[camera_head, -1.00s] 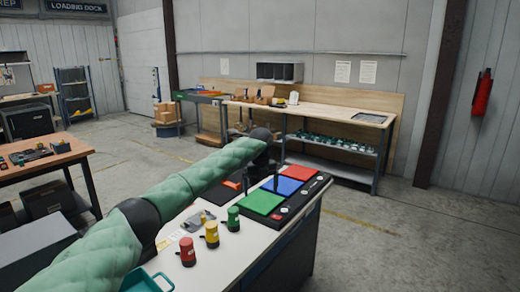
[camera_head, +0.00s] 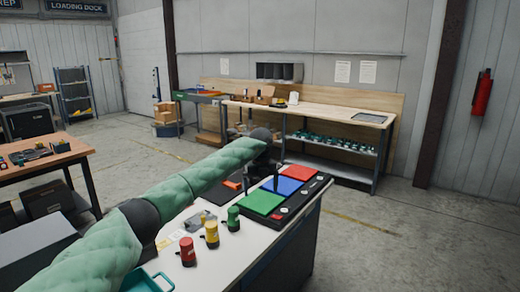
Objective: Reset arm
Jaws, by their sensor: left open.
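My left arm, in a padded green sleeve, reaches in from the lower left across the white table. My left gripper (camera_head: 250,184) is at its far end, dark, pointing down just behind the green pad, and open. It appears empty, though it is small and partly hidden by the wrist. My right gripper is not in view. On the table stand a red canister (camera_head: 187,252), a yellow canister (camera_head: 211,235) and a green canister (camera_head: 233,218). Beyond them a black board (camera_head: 292,206) carries a green pad (camera_head: 261,202), a blue pad (camera_head: 283,186) and a red pad (camera_head: 299,172).
A teal tray (camera_head: 149,279) lies at the table's near edge. A grey item (camera_head: 200,223) lies under the arm, and an orange item (camera_head: 232,185) lies near the gripper. A wooden workbench (camera_head: 330,112) stands behind. The floor to the right is clear.

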